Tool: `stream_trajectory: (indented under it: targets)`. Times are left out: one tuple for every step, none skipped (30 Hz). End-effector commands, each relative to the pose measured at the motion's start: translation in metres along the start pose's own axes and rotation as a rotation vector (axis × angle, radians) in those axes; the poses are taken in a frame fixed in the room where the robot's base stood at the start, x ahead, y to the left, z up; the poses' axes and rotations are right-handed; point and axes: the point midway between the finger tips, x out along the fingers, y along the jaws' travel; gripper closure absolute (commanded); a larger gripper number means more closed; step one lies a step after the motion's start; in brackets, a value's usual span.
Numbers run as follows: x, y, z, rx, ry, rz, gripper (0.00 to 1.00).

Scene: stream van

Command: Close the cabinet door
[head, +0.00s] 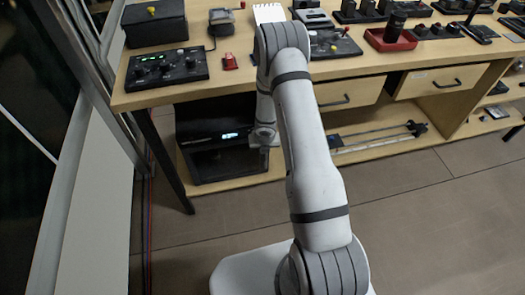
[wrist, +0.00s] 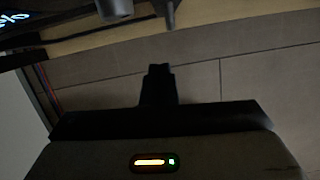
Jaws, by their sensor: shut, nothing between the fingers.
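A low black cabinet (head: 222,172) stands on the lower shelf under the left part of the wooden table, its dark front partly visible. A black device with a lit display (head: 205,131) sits at its top. My gripper (head: 265,158) hangs pointing down at the cabinet's right side, partly hidden by my arm; whether it touches the cabinet, I cannot tell. In the wrist view my gripper (wrist: 159,72) is shut and empty, above the floor. Lit characters (wrist: 12,18) show at that view's top left. The door's exact outline and angle are too dark to tell.
The table (head: 190,95) carries a control box (head: 166,68), a black case (head: 155,24) and a red item (head: 230,61) near its edge. Drawers (head: 345,93) are at the right. A dark table leg (head: 170,160) stands left of the cabinet. The floor (head: 420,200) in front is clear.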

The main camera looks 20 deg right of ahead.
Motion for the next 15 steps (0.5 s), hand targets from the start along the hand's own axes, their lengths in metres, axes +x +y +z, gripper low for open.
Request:
stream_trajectory:
  targets:
    - [0.004, 0.0, -0.003, 0.0, -0.001, 0.0, 1.0]
    - [0.003, 0.0, -0.005, -0.001, -0.001, 0.0, 1.0]
    - [0.003, 0.0, -0.007, -0.001, -0.001, 0.0, 1.0]
    - [0.003, 0.0, -0.009, -0.001, -0.001, 0.0, 1.0]
    - [0.002, 0.0, -0.011, -0.001, -0.001, 0.0, 1.0]
    - [-0.015, -0.001, -0.008, 0.0, -0.002, 0.001, 1.0]
    - [-0.022, -0.001, -0.007, 0.0, -0.002, 0.0, 1.0]
    - [-0.028, -0.001, -0.007, 0.0, -0.002, 0.0, 1.0]
    - [-0.035, -0.001, -0.007, 0.0, -0.001, 0.0, 1.0]
    - [-0.041, -0.001, -0.007, 0.0, -0.001, 0.0, 1.0]
    - [-0.047, -0.001, -0.007, 0.0, -0.001, 0.0, 1.0]
    - [-0.054, -0.002, -0.007, 0.0, -0.001, 0.0, 1.0]
    - [-0.06, -0.002, -0.007, 0.0, -0.001, 0.0, 1.0]
    - [-0.065, -0.002, -0.007, 0.0, -0.001, 0.0, 1.0]
    - [-0.072, -0.002, -0.007, 0.0, -0.001, 0.0, 1.0]
